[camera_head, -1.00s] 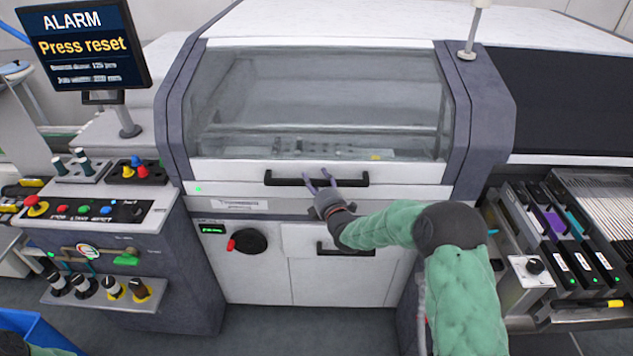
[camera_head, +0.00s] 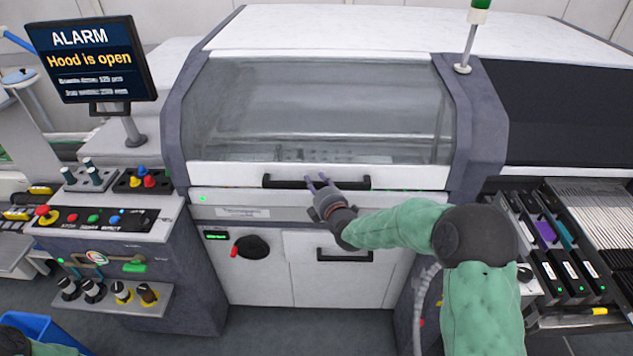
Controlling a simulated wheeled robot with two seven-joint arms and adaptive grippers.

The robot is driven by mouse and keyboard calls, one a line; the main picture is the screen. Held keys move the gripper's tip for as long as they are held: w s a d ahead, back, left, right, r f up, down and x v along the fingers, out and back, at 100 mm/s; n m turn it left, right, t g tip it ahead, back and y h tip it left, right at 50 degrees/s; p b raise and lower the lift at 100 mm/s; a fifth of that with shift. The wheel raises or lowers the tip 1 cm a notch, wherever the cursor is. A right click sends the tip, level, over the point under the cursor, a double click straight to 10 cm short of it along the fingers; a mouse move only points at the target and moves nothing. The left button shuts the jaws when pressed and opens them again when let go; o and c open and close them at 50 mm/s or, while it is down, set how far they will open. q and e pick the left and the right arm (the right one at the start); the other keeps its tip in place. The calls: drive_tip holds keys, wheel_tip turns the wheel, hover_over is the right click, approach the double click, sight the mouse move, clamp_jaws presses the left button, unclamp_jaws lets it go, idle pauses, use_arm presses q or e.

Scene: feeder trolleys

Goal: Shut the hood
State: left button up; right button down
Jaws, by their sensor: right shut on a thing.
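The hood (camera_head: 312,100) of the white machine is a clear window with a white lower rail and a long black handle (camera_head: 280,181). It looks almost down, with its lower rail close above the machine's front panel. My right gripper (camera_head: 318,183) is shut on the handle near its middle. The screen (camera_head: 92,58) at the upper left reads "ALARM, Hood is open". My left gripper is not in view; only a bit of green sleeve shows at the lower left.
A control panel (camera_head: 150,225) with coloured buttons stands at the left, with knobs on a shelf below. Feeder units (camera_head: 560,275) stand at the right. A signal lamp (camera_head: 479,12) stands on the machine top. A blue bin (camera_head: 40,328) is at lower left.

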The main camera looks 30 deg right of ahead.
drive_tip(key=shift+r, duration=0.35)
drive_tip(key=c, duration=0.8)
unclamp_jaws()
drive_tip(key=shift+f, duration=0.1)
drive_tip(key=shift+s, duration=0.15)
drive_tip(key=v, duration=1.1)
drive_tip(key=shift+s, duration=0.35)
